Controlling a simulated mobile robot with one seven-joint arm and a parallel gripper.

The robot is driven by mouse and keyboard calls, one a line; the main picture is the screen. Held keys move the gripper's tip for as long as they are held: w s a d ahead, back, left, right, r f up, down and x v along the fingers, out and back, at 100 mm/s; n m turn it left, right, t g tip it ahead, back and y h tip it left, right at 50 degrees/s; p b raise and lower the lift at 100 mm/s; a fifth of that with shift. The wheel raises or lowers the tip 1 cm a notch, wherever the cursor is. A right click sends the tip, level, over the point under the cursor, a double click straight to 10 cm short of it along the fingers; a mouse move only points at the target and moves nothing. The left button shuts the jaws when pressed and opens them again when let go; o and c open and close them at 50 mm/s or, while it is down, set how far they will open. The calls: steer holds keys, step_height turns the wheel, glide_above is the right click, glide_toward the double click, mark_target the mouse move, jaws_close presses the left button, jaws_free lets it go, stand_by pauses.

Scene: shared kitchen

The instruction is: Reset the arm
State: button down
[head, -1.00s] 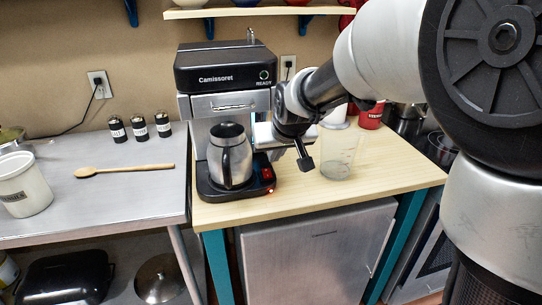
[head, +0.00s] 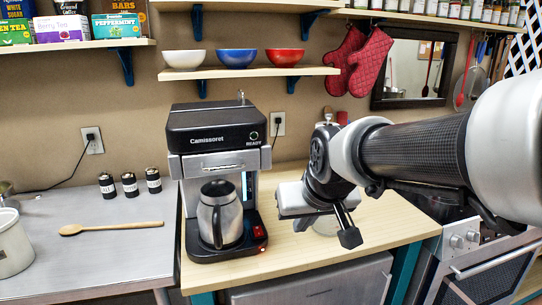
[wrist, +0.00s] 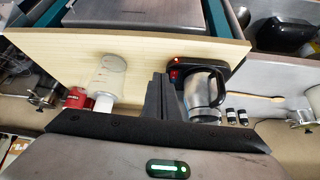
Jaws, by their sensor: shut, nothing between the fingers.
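My gripper (head: 349,237) is shut and empty. In the head view it hangs above the wooden counter (head: 285,262), to the right of the coffee machine (head: 214,132) and apart from it. My arm reaches in from the right. In the wrist view the closed fingers (wrist: 158,82) point over the counter, and the machine's carafe shows just to their right. The steel carafe (head: 220,213) stands upright on the machine's base, below its brewing head. A clear container (head: 326,226) stands on the counter, partly hidden behind my gripper.
Bowls sit on a shelf (head: 250,72) above the machine. Red mitts (head: 345,60) hang at its right. A wooden spoon (head: 110,228) and several dark jars (head: 130,184) are on the left metal table (head: 120,265). A red canister (wrist: 76,98) shows in the wrist view.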

steer(key=s+d+f+m+g+h, duration=0.1)
steer(key=s+d, duration=0.3)
steer(key=s, duration=0.5)
steer(key=s+d+m, duration=0.1)
steer(key=s+d, duration=0.3)
steer(key=s, duration=0.4)
step_height(320, 180, up, 13)
steer(key=p, duration=1.2)
steer(key=shift+f+p, duration=0.2)
steer(key=shift+p, duration=0.15)
